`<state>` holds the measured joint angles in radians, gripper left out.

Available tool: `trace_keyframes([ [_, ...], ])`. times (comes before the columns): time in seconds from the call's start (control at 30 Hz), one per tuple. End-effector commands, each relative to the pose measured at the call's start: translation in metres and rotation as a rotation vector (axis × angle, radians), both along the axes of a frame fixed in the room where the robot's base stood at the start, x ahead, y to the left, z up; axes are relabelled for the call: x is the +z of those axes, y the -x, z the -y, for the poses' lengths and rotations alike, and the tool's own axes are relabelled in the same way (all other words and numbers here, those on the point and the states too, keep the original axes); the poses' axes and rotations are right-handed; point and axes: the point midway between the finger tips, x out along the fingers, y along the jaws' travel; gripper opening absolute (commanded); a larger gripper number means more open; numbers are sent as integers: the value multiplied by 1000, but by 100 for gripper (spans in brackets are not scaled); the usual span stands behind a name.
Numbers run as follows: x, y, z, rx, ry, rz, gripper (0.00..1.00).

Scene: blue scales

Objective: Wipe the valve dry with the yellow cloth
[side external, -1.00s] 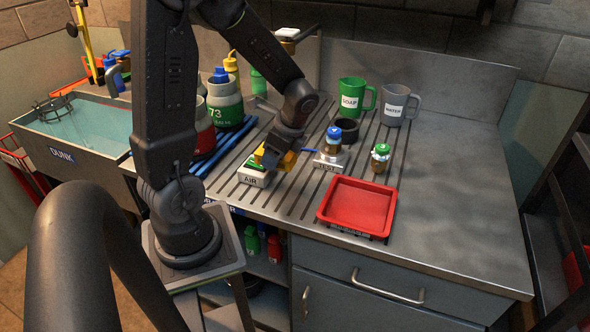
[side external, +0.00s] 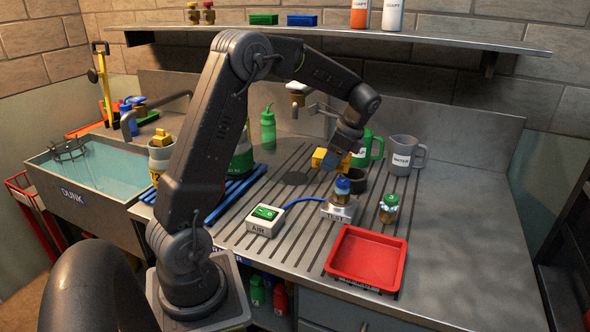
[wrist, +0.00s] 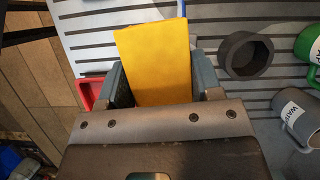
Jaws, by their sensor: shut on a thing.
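My gripper (side external: 338,156) is shut on the yellow cloth (side external: 322,160), a folded block-like piece. It holds the cloth in the air above the slotted counter, behind the test stand. In the wrist view the yellow cloth (wrist: 155,62) fills the space between the fingers. A brass valve with a blue cap (side external: 342,188) stands upright on the white block marked TEST (side external: 338,213). A second brass valve with a green cap (side external: 388,208) stands on the counter to its right, with pale foam-like patches on it. The cloth touches neither valve.
The white AIR box (side external: 264,219) with a green switch is left of the stand, joined by a blue hose. A red tray (side external: 367,258) lies in front. A dark round cup (side external: 357,180), green mug (side external: 371,145) and grey WATER mug (side external: 405,155) stand behind. A water-filled sink is left.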

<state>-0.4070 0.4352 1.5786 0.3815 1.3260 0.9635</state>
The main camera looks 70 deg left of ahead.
Motion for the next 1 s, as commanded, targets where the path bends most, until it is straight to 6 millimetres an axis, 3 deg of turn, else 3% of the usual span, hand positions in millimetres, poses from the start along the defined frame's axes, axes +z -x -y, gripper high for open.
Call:
trace_keyframes([
  [0.03, 0, -19, 6, 1, 2, 1, 36],
  [0.2, 3, -72, 30, 23, 7, 2, 36],
  [0.4, 3, -115, 61, 40, 17, 1, 36],
  [0.63, 3, -134, 81, 49, 24, 1, 36],
  [1.0, 3, -135, 83, 51, 24, 2, 36],
])
